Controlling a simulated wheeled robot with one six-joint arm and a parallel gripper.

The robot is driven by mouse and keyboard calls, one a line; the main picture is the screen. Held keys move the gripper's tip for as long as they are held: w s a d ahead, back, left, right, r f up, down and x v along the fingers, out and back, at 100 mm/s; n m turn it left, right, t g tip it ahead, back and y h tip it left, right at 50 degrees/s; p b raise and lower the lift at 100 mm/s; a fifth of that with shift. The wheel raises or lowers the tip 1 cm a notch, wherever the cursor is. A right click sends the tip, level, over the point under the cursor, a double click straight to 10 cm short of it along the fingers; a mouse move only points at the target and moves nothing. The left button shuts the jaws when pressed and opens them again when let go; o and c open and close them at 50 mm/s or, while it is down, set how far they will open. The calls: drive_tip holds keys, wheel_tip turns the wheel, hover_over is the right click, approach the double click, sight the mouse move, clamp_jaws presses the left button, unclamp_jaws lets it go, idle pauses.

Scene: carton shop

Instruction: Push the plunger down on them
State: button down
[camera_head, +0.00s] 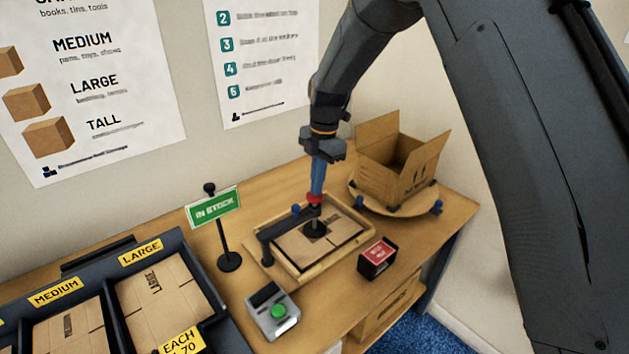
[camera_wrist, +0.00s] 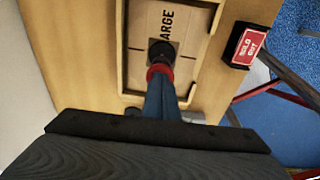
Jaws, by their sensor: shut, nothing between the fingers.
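The plunger has a red knob (camera_head: 314,198) on a black arm that reaches over a wooden tray (camera_head: 284,281). In the wrist view the fingers (camera_wrist: 160,86) meet the red knob (camera_wrist: 160,71), with the black foot (camera_wrist: 161,51) beyond on cardboard marked "LARGE". The fingers hide part of the knob.
A red "SOLD OUT" block (camera_head: 377,257) stands right of the tray. An open carton (camera_head: 395,165) sits on a round turntable behind. A green-button box (camera_head: 273,313), an "IN STOCK" sign (camera_head: 213,208) and a rack of flat cartons (camera_head: 160,290) lie to the left.

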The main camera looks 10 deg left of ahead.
drive_tip(key=w+d+r+b, duration=0.2)
drive_tip(key=w, duration=0.2)
wheel_tip(320, 180, up, 6)
drive_tip(key=s+a, duration=0.1)
drive_tip(key=s, duration=0.1)
drive_tip(key=shift+s+b, duration=0.3)
drive_tip(key=shift+s, duration=0.05)
drive_tip(key=shift+f, duration=0.1)
